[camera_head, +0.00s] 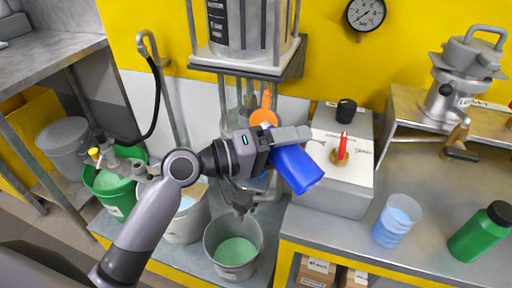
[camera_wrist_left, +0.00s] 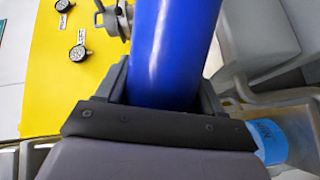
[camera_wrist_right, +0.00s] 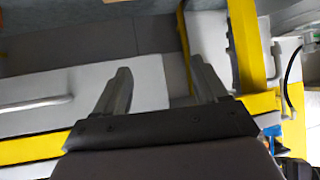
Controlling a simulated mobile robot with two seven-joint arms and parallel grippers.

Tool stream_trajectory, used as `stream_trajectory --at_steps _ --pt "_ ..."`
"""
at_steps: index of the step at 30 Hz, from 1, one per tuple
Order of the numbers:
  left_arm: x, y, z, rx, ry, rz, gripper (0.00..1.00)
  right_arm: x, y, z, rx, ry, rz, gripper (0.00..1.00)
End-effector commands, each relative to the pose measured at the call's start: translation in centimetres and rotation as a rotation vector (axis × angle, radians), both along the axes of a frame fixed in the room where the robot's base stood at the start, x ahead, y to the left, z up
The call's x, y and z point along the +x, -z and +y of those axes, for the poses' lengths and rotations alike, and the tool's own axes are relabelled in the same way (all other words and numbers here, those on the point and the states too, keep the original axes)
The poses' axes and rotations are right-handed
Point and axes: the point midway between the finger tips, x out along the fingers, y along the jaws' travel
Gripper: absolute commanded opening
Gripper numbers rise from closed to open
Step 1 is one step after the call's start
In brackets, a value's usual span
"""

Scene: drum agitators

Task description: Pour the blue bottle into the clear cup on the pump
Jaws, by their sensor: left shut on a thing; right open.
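The blue bottle (camera_head: 297,168) is held in my left gripper (camera_head: 290,138), off the bench and tilted, its lower right end in front of the grey box. In the left wrist view the bottle (camera_wrist_left: 175,45) stands between the shut fingers (camera_wrist_left: 163,95). The clear cup (camera_head: 398,222), with blue in it, stands on the right-hand steel bench, right of and apart from the bottle. I cannot tell which end of the bottle is its mouth. My right gripper (camera_wrist_right: 163,85) is open and empty in the right wrist view; the head view does not show it.
A grey box (camera_head: 335,160) with a red lever and black knob stands behind the bench edge. A green bottle (camera_head: 482,232) is right of the cup. A bucket of green liquid (camera_head: 234,250) is below my left gripper.

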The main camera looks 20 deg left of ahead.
Motion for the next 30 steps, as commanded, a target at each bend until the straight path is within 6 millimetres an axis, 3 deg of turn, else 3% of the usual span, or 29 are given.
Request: stream_trajectory --at_steps 30 --pt "0.15 -0.34 0.20 -0.034 -0.001 0.020 0.26 -0.01 -0.17 -0.16 -0.003 0.001 -0.001 0.72"
